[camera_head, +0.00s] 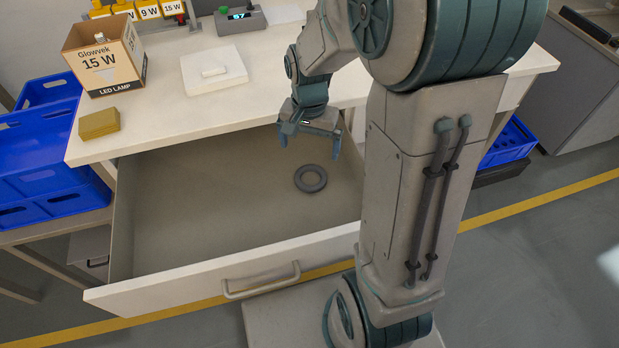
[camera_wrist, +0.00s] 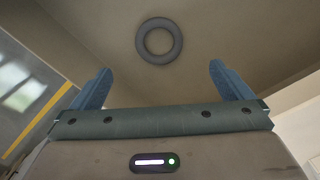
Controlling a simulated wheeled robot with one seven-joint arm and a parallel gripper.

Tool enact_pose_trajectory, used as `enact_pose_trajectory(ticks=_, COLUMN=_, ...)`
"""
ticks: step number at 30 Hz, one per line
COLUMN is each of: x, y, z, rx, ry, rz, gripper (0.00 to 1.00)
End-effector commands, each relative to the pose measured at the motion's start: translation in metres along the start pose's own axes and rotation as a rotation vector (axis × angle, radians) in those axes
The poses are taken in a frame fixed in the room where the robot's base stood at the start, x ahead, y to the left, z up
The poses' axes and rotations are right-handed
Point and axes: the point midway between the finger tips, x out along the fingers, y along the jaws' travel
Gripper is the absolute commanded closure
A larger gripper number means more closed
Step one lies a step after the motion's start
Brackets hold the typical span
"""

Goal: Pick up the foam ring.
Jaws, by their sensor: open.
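The foam ring (camera_head: 310,170) is dark grey and lies flat on the floor of the open drawer (camera_head: 200,205), toward its right side. It also shows in the wrist view (camera_wrist: 142,40), ahead of and between the fingers, with nothing in its hole. My gripper (camera_head: 309,149) is open and empty, above the drawer and apart from the ring. Its two blue fingers (camera_wrist: 160,85) are spread wide in the wrist view.
On the worktop (camera_head: 170,115) stand a Glowvek lamp box (camera_head: 108,65), a yellow block (camera_head: 99,123), a white square pad (camera_head: 214,78) and a device with a display (camera_head: 240,19). Blue crates (camera_head: 40,150) stand at left. The rest of the drawer is empty.

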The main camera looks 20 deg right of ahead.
Motion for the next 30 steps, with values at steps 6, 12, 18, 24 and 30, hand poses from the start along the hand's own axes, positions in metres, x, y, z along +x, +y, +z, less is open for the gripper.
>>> enact_pose_trajectory(ticks=6, x=0.046, y=0.001, z=0.001, rx=-0.001, ry=-0.003, rz=0.002, gripper=0.01)
enact_pose_trajectory(ticks=12, x=0.063, y=0.001, z=0.001, rx=-0.001, ry=-0.001, rz=0.001, gripper=0.01)
enact_pose_trajectory(ticks=18, x=0.087, y=0.002, z=0.000, rx=-0.002, ry=-0.003, rz=0.002, gripper=0.01)
enact_pose_trajectory(ticks=24, x=0.112, y=0.002, z=0.000, rx=-0.003, ry=-0.002, rz=0.001, gripper=0.01)
enact_pose_trajectory(ticks=30, x=0.115, y=0.002, z=0.000, rx=-0.002, ry=0.001, rz=0.000, gripper=0.01)
